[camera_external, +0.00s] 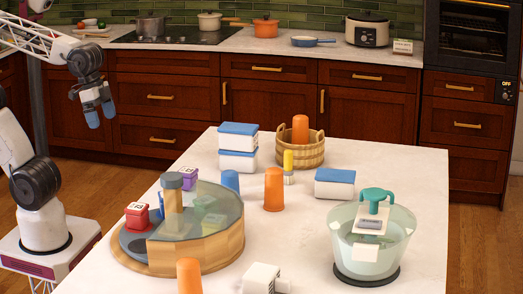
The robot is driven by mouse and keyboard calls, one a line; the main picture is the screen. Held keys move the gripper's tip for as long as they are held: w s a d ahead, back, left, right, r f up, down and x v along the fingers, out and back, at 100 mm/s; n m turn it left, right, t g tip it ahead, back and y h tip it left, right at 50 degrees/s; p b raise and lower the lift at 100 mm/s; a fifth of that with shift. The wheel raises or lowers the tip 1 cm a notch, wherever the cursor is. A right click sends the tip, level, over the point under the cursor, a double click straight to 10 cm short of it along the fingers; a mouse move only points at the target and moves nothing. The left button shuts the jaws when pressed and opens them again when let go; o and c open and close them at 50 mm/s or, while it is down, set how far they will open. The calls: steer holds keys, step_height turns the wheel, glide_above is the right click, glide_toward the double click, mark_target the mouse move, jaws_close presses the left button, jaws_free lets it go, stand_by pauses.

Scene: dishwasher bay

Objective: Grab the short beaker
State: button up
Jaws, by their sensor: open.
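My gripper (100,114) is open and empty. It hangs in the air at the upper left, left of the island table and well above it. The blue cup (229,181) is the shortest-looking beaker shape in view; it stands behind the round wooden holder, which may hide its lower part. Taller orange cups stand upright: one (274,189) mid-table, one (189,275) at the front edge of the picture and cut off, and one (300,129) inside the wicker basket (313,154). I cannot tell for certain which one is the short beaker.
Blue-lidded containers (238,147), (334,183), a yellow-topped bottle (288,165) and a clear bowl (372,256) stand on the table (420,160). The right-rear tabletop is clear.

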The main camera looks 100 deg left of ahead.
steer(key=w+a+r+n+t, duration=0.15)
steer(key=w+t, duration=0.65)
steer(key=w, duration=1.5)
steer(key=w+a+f+n+t+y, duration=0.2)
steer(key=w+a+n+y, duration=0.1)
steer(key=w+a+y, duration=0.4)
steer(key=h, duration=0.1)
glide_toward(227, 173)
steer(key=w+a, duration=0.2)
steer(key=w, duration=0.1)
steer(key=shift+s+d+f+n, duration=0.1)
steer(key=shift+s+f+n, duration=0.15)
steer(key=shift+w, duration=0.1)
steer(key=shift+x, duration=1.25)
steer(key=shift+w+f, duration=0.1)
steer(key=shift+f, duration=0.05)
steer(key=shift+x, duration=2.45)
